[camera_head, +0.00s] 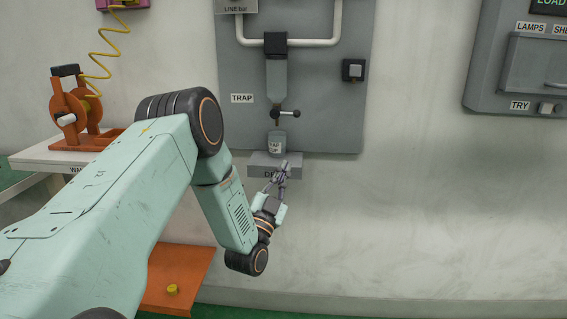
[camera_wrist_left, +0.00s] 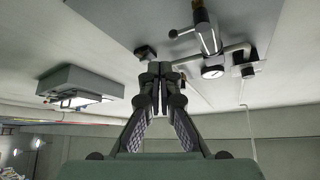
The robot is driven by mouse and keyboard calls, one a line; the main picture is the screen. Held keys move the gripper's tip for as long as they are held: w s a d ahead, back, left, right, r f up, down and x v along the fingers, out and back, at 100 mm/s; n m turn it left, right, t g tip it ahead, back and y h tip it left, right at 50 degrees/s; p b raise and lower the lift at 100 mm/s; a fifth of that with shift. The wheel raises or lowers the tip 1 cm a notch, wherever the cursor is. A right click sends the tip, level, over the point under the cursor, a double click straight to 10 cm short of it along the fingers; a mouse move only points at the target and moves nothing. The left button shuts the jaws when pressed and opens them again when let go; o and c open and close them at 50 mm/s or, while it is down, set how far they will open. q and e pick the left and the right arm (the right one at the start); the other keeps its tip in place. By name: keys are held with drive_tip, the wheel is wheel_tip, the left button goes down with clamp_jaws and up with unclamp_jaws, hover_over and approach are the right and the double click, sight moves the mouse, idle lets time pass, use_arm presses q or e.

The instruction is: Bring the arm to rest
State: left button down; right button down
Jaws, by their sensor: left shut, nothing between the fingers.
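My left arm comes in from the left in the head view and bends down at the elbow. My left gripper (camera_head: 283,172) is shut and empty, pointing up in front of the small grey shelf (camera_head: 262,159) under the trap. The left wrist view also shows the gripper (camera_wrist_left: 160,72) with its fingertips together and nothing between them. My right gripper is in neither view.
A grey wall panel (camera_head: 330,110) carries the trap column (camera_head: 277,80), a black-handled valve (camera_head: 283,113) and a black switch box (camera_head: 353,70). An orange reel (camera_head: 75,108) stands on a white table (camera_head: 45,158) at left. A grey cabinet (camera_head: 490,60) hangs at right. The wall between is bare.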

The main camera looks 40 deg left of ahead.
use_arm(q)
drive_tip(key=shift+s, duration=0.1)
idle(0.4)
drive_tip(key=s+d+f+n+g+h+p, duration=0.15)
drive_tip(key=s+d+f+g, duration=0.35)
drive_tip(key=f, duration=0.6)
drive_tip(key=s+d+f+n+g+h, duration=0.3)
drive_tip(key=d+f+g, duration=0.25)
drive_tip(key=f, duration=0.55)
drive_tip(key=s+d+f+g+h+p, duration=0.1)
drive_tip(key=s+d+f+g, duration=0.2)
drive_tip(key=s, duration=0.4)
drive_tip(key=s+d+f+g, duration=0.2)
drive_tip(key=s+f+g, duration=0.15)
drive_tip(key=s, duration=0.35)
drive_tip(key=s+d+r+g+p, duration=0.1)
drive_tip(key=s+g, duration=0.2)
drive_tip(key=s, duration=0.6)
drive_tip(key=s+d+g+p, duration=0.2)
drive_tip(key=s+g, duration=0.1)
drive_tip(key=s, duration=0.6)
drive_tip(key=shift+s+d+r, duration=0.2)
drive_tip(key=shift+d+r, duration=0.1)
drive_tip(key=shift+r, duration=0.05)
